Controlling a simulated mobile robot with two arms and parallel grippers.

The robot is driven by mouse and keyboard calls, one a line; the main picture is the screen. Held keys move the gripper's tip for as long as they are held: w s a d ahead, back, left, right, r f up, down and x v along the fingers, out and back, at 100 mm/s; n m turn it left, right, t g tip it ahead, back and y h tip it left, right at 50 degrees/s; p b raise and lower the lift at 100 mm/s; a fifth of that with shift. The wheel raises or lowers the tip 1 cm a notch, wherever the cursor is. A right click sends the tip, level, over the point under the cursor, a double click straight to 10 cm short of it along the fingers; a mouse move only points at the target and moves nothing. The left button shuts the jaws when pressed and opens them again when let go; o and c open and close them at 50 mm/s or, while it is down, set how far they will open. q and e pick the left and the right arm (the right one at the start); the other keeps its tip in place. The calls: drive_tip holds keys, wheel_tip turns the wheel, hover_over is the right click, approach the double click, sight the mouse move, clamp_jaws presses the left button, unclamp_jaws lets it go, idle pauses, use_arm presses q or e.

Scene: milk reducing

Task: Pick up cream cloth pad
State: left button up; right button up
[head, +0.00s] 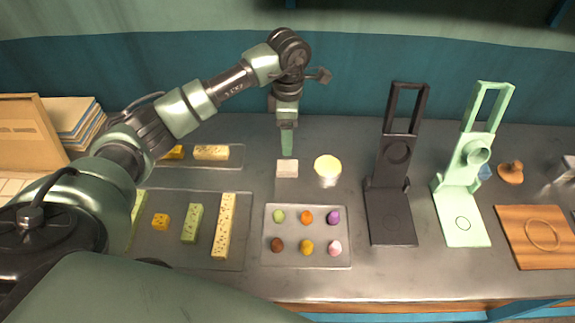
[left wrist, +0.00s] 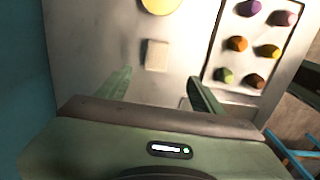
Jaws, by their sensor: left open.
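The cream cloth pad (head: 287,168) is a small pale square lying flat on the grey counter, just behind the tray of coloured pieces. It also shows in the left wrist view (left wrist: 157,55), ahead of the fingertips and roughly between their lines. My left gripper (head: 287,150) points down just behind the pad in the head view. In the left wrist view its two fingers (left wrist: 160,82) are spread apart with nothing between them. Whether a fingertip touches the pad cannot be told from the head view. My right gripper is not in view.
A pale yellow-topped cup (head: 328,168) stands close right of the pad. The tray of coloured pieces (head: 307,262) lies in front. Trays with yellow and green blocks lie left. A black stand (head: 390,190) and a mint stand (head: 462,190) rise to the right.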

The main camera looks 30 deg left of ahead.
use_arm(q)
drive_tip(key=b, duration=0.4)
approach(287, 165)
drive_tip(key=shift+s+d+f, duration=0.25)
drive_tip(key=shift+d+f, duration=0.05)
drive_tip(key=shift+w+f+b, duration=0.1)
drive_tip(key=shift+f+b, duration=0.3)
drive_tip(key=shift+f, duration=0.9)
drive_tip(key=f+p, duration=0.3)
drive_tip(key=f, duration=0.2)
drive_tip(key=shift+a+f, duration=0.2)
drive_tip(key=shift+w+f, duration=0.1)
drive_tip(key=shift+f, duration=0.45)
drive_tip(key=c, duration=1.5)
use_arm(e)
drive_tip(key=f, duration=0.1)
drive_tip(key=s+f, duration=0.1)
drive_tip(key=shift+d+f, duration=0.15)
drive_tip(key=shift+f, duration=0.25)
